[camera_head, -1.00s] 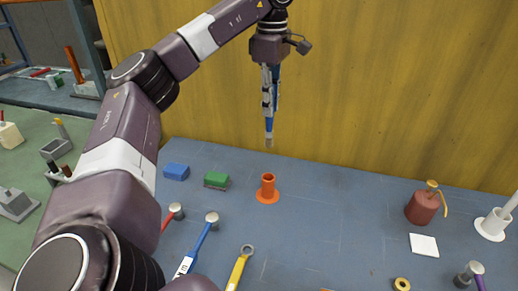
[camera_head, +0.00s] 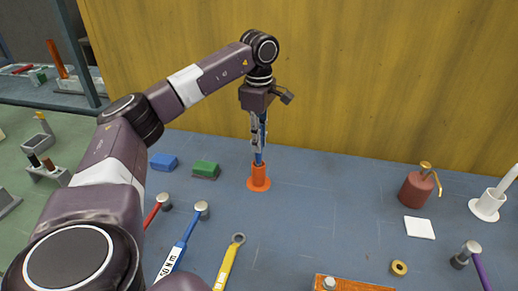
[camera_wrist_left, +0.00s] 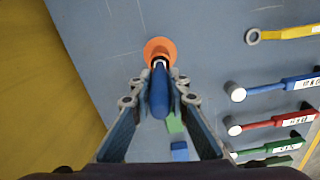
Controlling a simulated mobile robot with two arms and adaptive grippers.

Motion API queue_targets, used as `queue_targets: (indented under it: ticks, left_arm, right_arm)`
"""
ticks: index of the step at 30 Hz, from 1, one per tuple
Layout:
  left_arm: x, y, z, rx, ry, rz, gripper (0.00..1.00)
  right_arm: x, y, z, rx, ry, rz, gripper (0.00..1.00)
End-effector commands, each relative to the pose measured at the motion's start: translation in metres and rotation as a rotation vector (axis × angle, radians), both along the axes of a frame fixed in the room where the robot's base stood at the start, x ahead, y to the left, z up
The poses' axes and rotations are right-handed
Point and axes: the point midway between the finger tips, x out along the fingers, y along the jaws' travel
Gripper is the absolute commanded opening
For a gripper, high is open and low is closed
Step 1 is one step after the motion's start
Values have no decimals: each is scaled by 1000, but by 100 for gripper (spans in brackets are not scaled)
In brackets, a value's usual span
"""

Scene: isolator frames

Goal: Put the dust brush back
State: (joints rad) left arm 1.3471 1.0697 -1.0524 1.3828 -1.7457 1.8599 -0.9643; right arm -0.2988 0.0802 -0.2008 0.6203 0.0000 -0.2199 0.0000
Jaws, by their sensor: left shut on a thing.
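The dust brush (camera_head: 259,157) has a blue handle and hangs upright in my left gripper (camera_head: 257,140). My left gripper is shut on the handle. The orange holder (camera_head: 258,184), a short tube on a round base, stands on the blue table directly below. The brush's lower end is hidden at the holder's mouth and appears to be inside it. In the left wrist view the blue handle (camera_wrist_left: 159,97) lies between the fingers (camera_wrist_left: 158,88), with the orange holder base (camera_wrist_left: 160,44) beyond its far end. My right gripper is not in view.
A green block (camera_head: 205,169) and a blue block (camera_head: 164,162) lie left of the holder. Red, blue and yellow tools (camera_head: 228,263) lie in front. A red oil can (camera_head: 416,190) and a white holder (camera_head: 487,206) stand at right. The yellow wall (camera_head: 350,90) rises close behind.

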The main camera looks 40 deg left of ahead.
Motion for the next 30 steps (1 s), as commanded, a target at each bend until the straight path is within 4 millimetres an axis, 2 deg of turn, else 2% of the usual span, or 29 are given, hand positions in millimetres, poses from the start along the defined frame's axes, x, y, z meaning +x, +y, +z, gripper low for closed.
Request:
queue_targets:
  ticks: [3,6,18,19,23,30]
  left_arm:
    - [-1,0,-19,1,4,1,0]
    - [0,0,-28,1,1,0,0]
    - [0,0,-34,1,1,0,0]
    - [0,0,-34,0,1,0,18]
    - [0,0,-33,1,1,0,32]
    - [0,0,-33,0,1,0,33]
  right_arm:
    - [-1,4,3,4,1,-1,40]
    - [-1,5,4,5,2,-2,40]
    - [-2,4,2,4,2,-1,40]
    - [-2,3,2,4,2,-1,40]
    - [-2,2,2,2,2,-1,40]
    - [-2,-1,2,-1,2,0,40]
